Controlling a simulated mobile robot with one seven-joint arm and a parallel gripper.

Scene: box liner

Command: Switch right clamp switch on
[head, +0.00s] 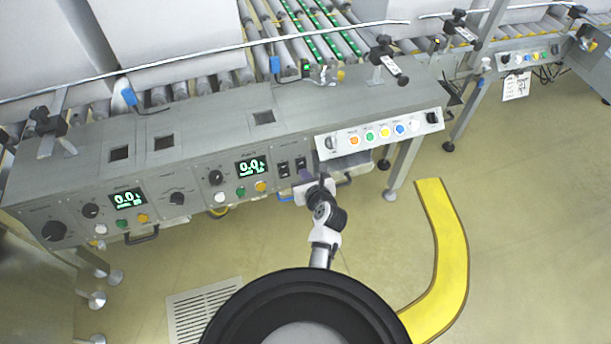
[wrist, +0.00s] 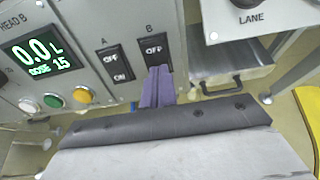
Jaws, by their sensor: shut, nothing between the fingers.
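Two black rocker switches sit side by side on the grey panel in the wrist view: switch A (wrist: 116,64) and, to its right, switch B (wrist: 153,46). Switch A shows OFF at its top and ON at its bottom. Switch B shows OFF at its top; its lower half is hidden behind my purple fingers. My gripper (wrist: 159,72) is shut and empty, its fingertips at the lower part of switch B; I cannot tell whether they touch. In the head view my gripper (head: 306,176) is just below switch B (head: 301,164), with switch A (head: 284,169) to its left.
A digital display (wrist: 42,52) with white, green and orange buttons is left of the switches. A projecting control box (head: 380,131) with coloured buttons overhangs to the right. A dark handle (wrist: 221,88) is low on the right. The floor in front is open.

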